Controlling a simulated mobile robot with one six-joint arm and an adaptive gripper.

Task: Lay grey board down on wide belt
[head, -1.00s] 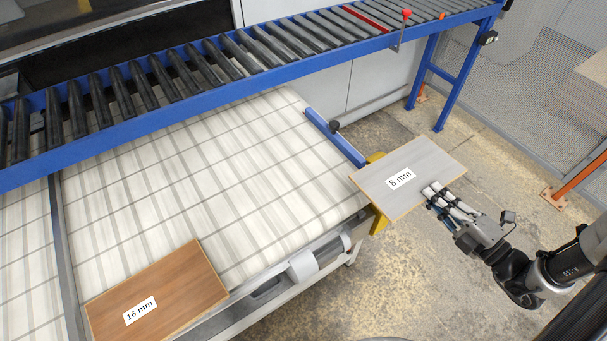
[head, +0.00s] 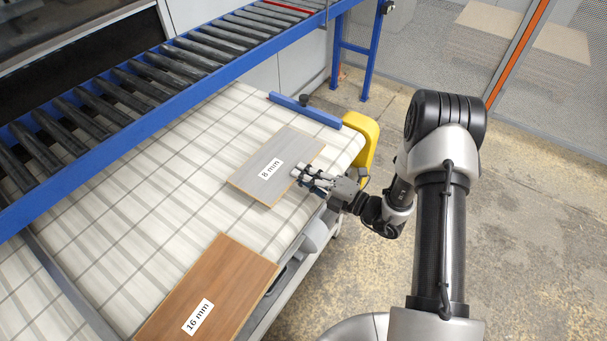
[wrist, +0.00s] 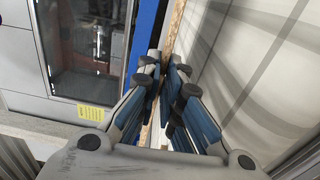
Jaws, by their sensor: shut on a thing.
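The grey board (head: 285,150), labelled 8 mm, is over the wide belt (head: 150,215) in the head view, near the belt's right side. It looks about level. I cannot tell whether its underside touches the belt. My gripper (head: 303,172) is shut on the board's right-hand edge. In the wrist view the board shows edge-on as a thin tan strip (wrist: 175,32) between my gripper's fingers (wrist: 163,82), with the pale belt (wrist: 265,60) to the right of it.
A brown board (head: 220,285), labelled 16 mm, lies at the belt's near edge, with a gap to the grey board. A blue roller conveyor (head: 130,85) runs behind the belt. A blue bar (head: 305,110) and yellow guard (head: 368,140) stand at the belt's right end.

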